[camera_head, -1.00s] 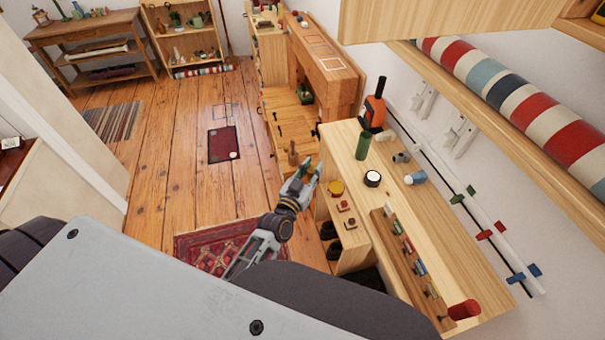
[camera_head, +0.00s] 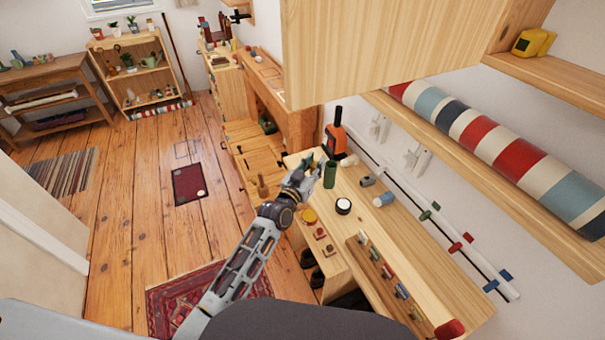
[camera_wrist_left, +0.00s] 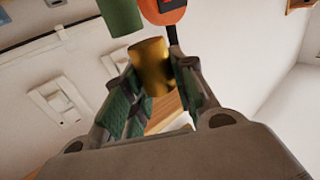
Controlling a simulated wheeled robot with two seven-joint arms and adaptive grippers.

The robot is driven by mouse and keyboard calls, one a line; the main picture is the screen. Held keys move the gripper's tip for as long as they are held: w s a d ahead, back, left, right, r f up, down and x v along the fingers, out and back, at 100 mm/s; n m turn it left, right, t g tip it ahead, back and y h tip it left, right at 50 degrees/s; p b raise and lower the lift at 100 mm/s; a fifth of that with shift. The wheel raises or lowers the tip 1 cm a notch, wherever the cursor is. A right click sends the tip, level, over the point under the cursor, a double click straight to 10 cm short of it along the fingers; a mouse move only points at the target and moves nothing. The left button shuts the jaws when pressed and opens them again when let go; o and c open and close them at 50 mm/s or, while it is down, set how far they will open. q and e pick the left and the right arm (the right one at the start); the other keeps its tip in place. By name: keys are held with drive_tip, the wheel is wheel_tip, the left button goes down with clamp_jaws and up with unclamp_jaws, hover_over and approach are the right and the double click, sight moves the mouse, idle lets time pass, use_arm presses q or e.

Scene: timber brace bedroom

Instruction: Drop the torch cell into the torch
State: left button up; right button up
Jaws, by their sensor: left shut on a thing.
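My left gripper (camera_head: 305,178) is just left of the tube in the head view. In the left wrist view it is shut on a brass-coloured cylinder (camera_wrist_left: 152,66), which looks like the torch cell. The cell is close to the green tube; I cannot tell whether they touch. The cell is not clear in the head view. My right gripper is not in view.
A wooden cabinet (camera_head: 375,50) hangs above. Wooden floor is open at left.

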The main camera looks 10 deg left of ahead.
use_arm(q)
drive_tip(key=w+d+r+m+g+h+p, duration=0.1)
drive_tip(key=w+d+r+h, duration=0.1)
drive_tip(key=w+d+r, duration=0.3)
drive_tip(key=shift+w+d+r+m, duration=0.25)
drive_tip(key=shift+w+m, duration=0.05)
drive_tip(key=shift+m, duration=0.1)
idle(0.4)
drive_tip(key=shift+f, duration=0.25)
drive_tip(key=shift+f+b, duration=2.6)
drive_tip(key=shift+f, duration=0.45)
drive_tip(key=shift+f, duration=0.1)
